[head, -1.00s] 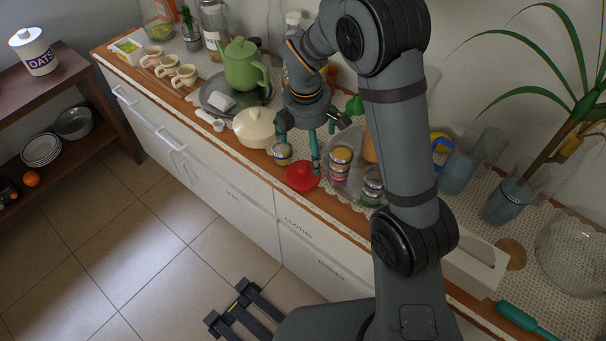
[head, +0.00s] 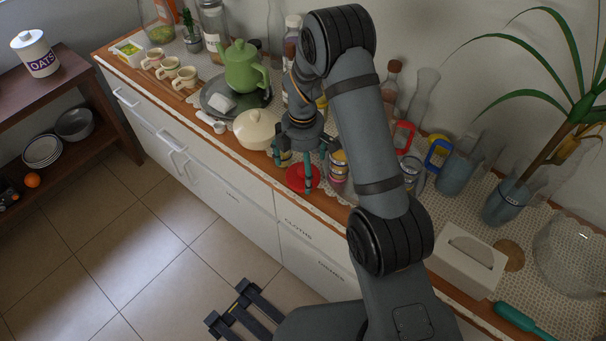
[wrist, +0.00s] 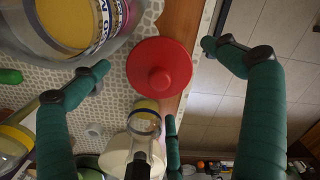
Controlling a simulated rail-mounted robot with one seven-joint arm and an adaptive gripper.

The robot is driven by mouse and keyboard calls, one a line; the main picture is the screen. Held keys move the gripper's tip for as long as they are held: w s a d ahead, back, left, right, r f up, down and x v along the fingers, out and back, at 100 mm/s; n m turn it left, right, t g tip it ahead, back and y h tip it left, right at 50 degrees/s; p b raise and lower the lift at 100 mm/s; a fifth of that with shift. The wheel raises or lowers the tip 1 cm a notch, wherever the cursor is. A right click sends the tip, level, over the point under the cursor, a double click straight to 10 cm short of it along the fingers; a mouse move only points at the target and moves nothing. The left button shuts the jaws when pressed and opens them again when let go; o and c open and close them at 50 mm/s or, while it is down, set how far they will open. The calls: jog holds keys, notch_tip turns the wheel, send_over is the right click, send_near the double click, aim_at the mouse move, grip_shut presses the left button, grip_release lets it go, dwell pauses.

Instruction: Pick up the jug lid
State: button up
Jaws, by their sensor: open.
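The red lid (head: 295,180), a round disc with a knob, lies near the counter's front edge. In the wrist view the lid (wrist: 160,62) lies flat with its knob towards the camera, partly over the wooden edge strip. My gripper (head: 300,168) has teal fingers spread wide and empty above the lid. One finger hides part of the lid in the head view. In the wrist view my gripper (wrist: 157,60) has fingertips to the left and right of the lid, apart from it; a third finger shows below.
A cream pot (head: 255,130) stands to the left. Red- and blue-handled jugs (head: 411,165) stand to the right. Free space lies off the front edge.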

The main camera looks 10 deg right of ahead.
notch_tip(320, 180, down, 2)
jog(key=shift+w+f, duration=0.1)
jog(key=c, duration=1.1)
jog(key=shift+c, duration=0.8)
